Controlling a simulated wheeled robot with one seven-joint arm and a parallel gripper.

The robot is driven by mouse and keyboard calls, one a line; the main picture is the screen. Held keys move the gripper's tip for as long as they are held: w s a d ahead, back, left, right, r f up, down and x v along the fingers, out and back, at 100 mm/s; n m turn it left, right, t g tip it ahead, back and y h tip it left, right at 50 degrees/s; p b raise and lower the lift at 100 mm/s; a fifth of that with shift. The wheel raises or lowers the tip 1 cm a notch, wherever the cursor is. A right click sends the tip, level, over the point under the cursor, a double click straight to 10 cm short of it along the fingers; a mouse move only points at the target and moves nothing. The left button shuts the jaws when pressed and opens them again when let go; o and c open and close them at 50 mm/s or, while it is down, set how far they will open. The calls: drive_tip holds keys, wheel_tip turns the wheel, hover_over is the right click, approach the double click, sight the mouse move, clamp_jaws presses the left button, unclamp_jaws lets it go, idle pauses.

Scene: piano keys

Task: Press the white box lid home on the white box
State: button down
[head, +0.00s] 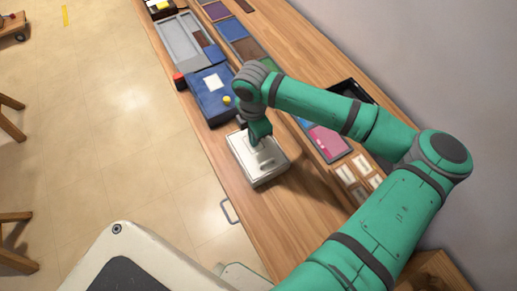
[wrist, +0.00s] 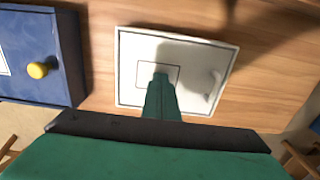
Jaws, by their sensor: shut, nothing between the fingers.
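The white box (head: 266,179) stands on the wooden bench near its front edge. The white box lid (head: 244,148) lies on top of it and covers it. In the wrist view the lid (wrist: 135,50) shows a thin rectangular outline in its middle and a pale handle at its right side. My gripper (head: 257,141) is shut and empty, pointing down over the lid. In the wrist view its fingertips (wrist: 161,76) overlap the outlined rectangle. I cannot tell whether they touch the lid. Whether the lid is fully seated cannot be told.
A blue box (head: 213,103) with a yellow knob stands just beyond the white box. Grey trays (head: 182,42) and coloured panels lie farther along the bench. A pink panel (head: 328,142) and small pale tiles (head: 352,176) lie to the right. Bare wood (head: 250,219) is nearer me.

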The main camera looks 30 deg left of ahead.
wheel_tip(320, 180, up, 8)
drive_tip(key=shift+f, duration=0.25)
idle(1.0)
idle(0.5)
